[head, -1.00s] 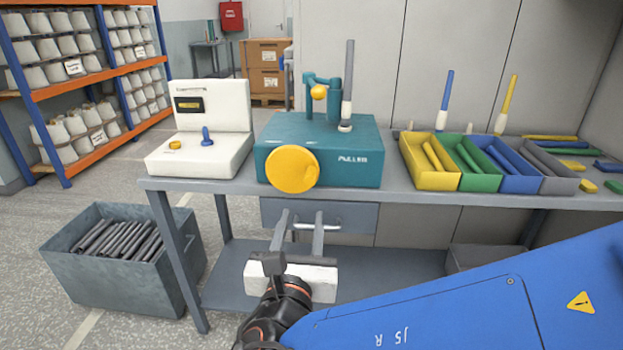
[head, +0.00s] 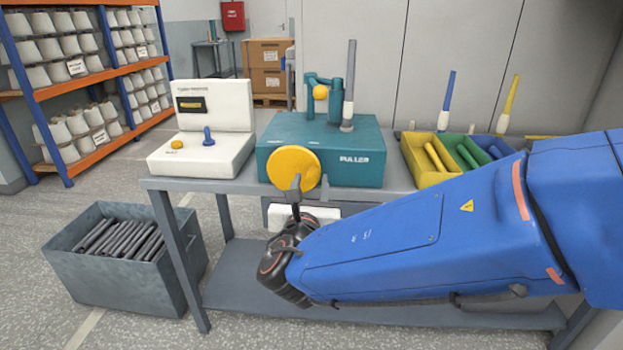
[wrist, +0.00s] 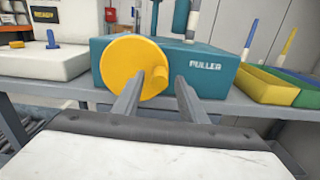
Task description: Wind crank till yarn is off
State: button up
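The teal puller machine (head: 365,165) stands on the bench, with a yellow crank disc (head: 290,165) on its front. In the head view my gripper (head: 296,186) is partly hidden at the disc's lower edge.
A white unit with a blue knob (head: 208,136) stands left of the puller. Yellow (head: 420,172) and green bins stand right, partly behind my arm. A grey crate (head: 130,275) of dark tubes sits on the floor left. The bench (head: 165,184) runs across.

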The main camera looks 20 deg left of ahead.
jog(key=shift+x, duration=1.25)
grip_shut()
jog(key=shift+f, duration=0.1)
